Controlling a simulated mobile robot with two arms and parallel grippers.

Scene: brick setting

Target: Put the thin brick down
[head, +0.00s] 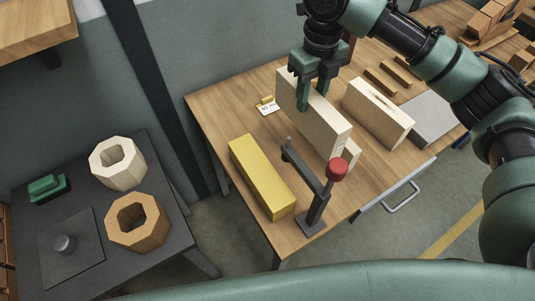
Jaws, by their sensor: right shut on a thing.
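My right gripper (319,82) is shut on a thin cream brick (312,115), gripping its upper edge near its far end. The brick is long, stands on its narrow edge and runs from back left to front right above the wooden workbench (220,98). Its near end is close behind the red-knobbed clamp. Whether its underside touches the bench or something under it, I cannot tell. My left gripper is not in view.
A yellow block (262,177) lies left of the clamp (316,200). A thicker cream block (378,112) with a dark mark on top stands to the right. A small label card (268,109) lies behind.

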